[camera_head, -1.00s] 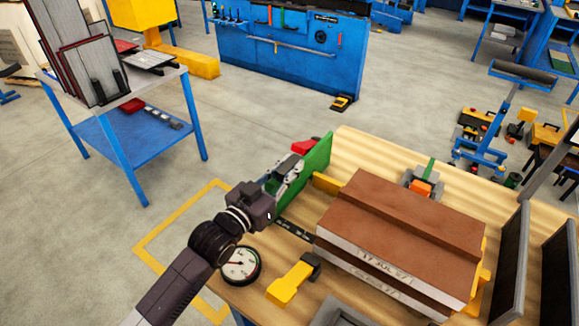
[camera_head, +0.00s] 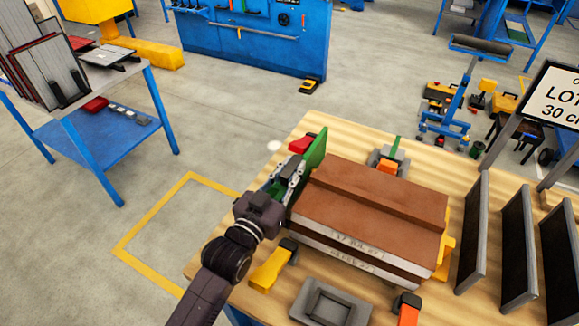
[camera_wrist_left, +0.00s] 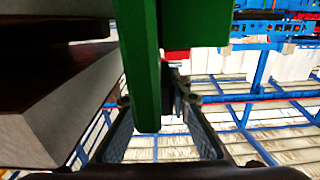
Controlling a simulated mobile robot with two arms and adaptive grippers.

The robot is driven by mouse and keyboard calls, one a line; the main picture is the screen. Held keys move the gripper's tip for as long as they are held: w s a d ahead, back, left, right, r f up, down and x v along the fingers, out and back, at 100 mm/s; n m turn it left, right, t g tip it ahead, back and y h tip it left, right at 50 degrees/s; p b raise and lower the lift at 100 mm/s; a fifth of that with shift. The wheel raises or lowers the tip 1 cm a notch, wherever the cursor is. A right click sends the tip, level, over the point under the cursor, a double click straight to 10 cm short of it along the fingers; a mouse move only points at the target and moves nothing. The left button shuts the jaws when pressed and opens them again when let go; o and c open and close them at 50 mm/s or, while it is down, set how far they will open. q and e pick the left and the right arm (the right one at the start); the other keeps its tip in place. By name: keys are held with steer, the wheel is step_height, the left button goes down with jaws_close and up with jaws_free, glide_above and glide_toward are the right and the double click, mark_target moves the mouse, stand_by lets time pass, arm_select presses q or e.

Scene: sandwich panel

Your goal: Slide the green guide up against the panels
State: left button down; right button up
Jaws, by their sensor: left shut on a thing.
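The green guide (camera_head: 314,152) is an upright plate at the left end of the stacked panels (camera_head: 372,195). The stack has brown faces and pale, marked edges. My left gripper (camera_head: 290,172) is shut on the guide, which also shows large in the left wrist view (camera_wrist_left: 146,70). There the panels (camera_wrist_left: 65,110) lie just left of the guide. The two are very close at the top of that view; I cannot tell whether they touch. The gripper hides the guide's near part. My right gripper is not in view.
A yellow-and-black clamp (camera_head: 270,268) lies in front of the stack's left end, beside my left arm. A grey tray (camera_head: 330,303) is at the table's front. Dark upright plates (camera_head: 472,238) stand to the right. A red object (camera_head: 300,143) sits behind the guide.

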arm_select(q)
steer(key=c, duration=1.8)
jaws_free()
steer(key=shift+a, duration=0.1)
steer(key=v, duration=1.2)
steer(key=shift+f, duration=0.1)
steer(key=shift+c, duration=0.7)
